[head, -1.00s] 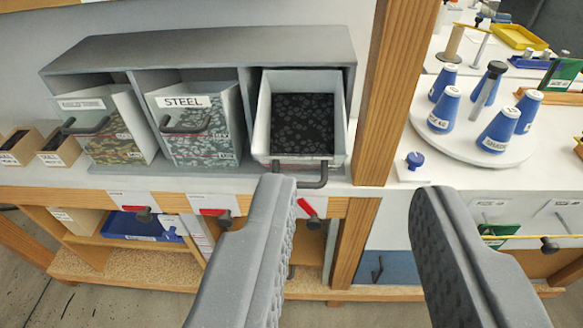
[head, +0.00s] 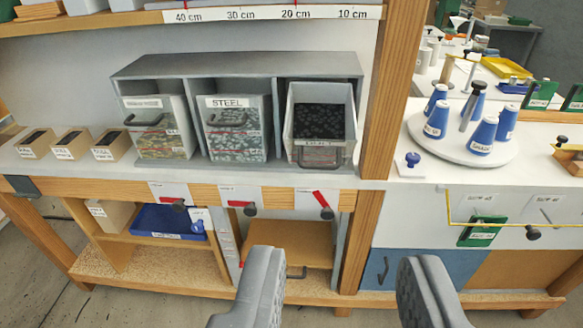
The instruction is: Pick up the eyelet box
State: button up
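A grey cabinet (head: 240,66) on the bench holds three open-topped boxes with front handles. The left box (head: 158,140) has a label too small to read. The middle box (head: 236,138) is labelled STEEL. The right box (head: 320,155) sits tilted forward, sticks out furthest, and shows many small black pieces inside; its label is unclear. I cannot read the word eyelet on any of them. My gripper (head: 343,257) is open and empty, its two grey fingers well apart, in front of and below the right box, touching nothing.
Several small cardboard boxes (head: 72,144) stand left of the cabinet. A wooden post (head: 391,90) rises just right of it. Beyond the post are blue cones on a white round plate (head: 462,150). Red-marked tags and knobs (head: 322,203) line the bench front. An upper shelf (head: 100,22) runs above.

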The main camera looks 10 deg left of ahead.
aim_at(70, 147)
jog(key=z, duration=0.1)
jog(key=i, duration=0.6)
jog(key=u, duration=3.45)
jog(key=i, duration=0.75)
